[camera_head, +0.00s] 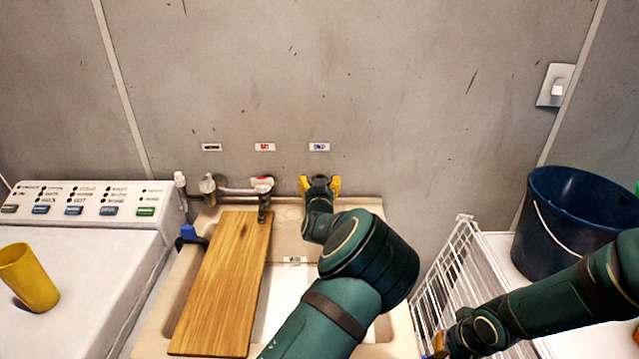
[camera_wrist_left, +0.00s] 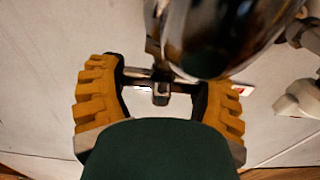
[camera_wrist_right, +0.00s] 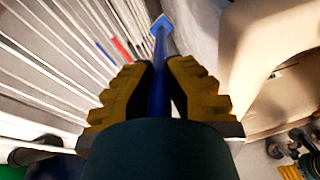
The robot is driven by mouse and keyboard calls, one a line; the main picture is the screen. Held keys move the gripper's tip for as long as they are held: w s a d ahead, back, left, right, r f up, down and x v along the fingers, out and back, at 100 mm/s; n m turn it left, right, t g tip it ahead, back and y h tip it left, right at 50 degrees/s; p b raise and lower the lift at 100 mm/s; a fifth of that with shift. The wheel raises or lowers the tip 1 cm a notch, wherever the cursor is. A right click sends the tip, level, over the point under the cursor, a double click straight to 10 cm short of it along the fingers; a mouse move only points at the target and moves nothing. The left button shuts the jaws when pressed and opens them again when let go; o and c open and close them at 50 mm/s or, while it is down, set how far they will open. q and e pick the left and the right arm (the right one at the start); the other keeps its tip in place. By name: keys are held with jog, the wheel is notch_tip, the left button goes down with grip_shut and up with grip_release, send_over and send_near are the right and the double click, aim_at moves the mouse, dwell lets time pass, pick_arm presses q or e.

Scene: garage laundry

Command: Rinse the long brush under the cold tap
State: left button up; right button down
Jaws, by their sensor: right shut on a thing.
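My left gripper (camera_head: 320,186) is at the wall above the sink (camera_head: 372,206), below a label with blue print (camera_head: 319,147). In the left wrist view its two yellow fingers (camera_wrist_left: 160,100) stand apart around a small chrome fitting (camera_wrist_left: 160,92); contact is unclear. A larger chrome part (camera_wrist_left: 230,35) is close above. The arm and fingers hide the tap there in the head view. My right gripper (camera_head: 440,342) is low beside the wire rack. In the right wrist view its fingers (camera_wrist_right: 163,92) are shut on a blue rod, the long brush (camera_wrist_right: 158,85), with a flat blue end (camera_wrist_right: 160,26).
A wooden board (camera_head: 222,285) lies across the sink's left side. A red-marked tap (camera_head: 263,186) is left of my left gripper. The white wire rack (camera_head: 462,260) and dark blue bucket (camera_head: 565,225) are on the right. A yellow cup (camera_head: 28,278) stands on the washer (camera_head: 95,285).

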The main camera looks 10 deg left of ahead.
pick_arm(q)
jog(key=shift+f+n+y+b, duration=0.15)
jog(key=shift+n+y+b, duration=0.35)
jog(key=shift+y+b, duration=0.5)
pick_arm(e)
jog(key=shift+f, duration=1.15)
pick_arm(q)
jog(key=shift+g+b, duration=0.3)
jog(key=shift+b, duration=0.1)
pick_arm(e)
jog(key=shift+f, duration=0.25)
pick_arm(q)
jog(key=shift+n+y, duration=0.6)
jog(key=shift+y, duration=0.1)
pick_arm(e)
jog(key=shift+f, duration=0.15)
pick_arm(q)
jog(key=shift+r+n+g+y+p, duration=0.3)
jog(key=shift+n+g+y, duration=0.3)
jog(key=shift+y, duration=0.2)
pick_arm(e)
jog(key=shift+r, duration=0.45)
pick_arm(q)
jog(key=shift+a+f, duration=0.1)
jog(key=o, duration=1.2)
jog(key=shift+c, duration=0.2)
jog(key=shift+s, duration=0.15)
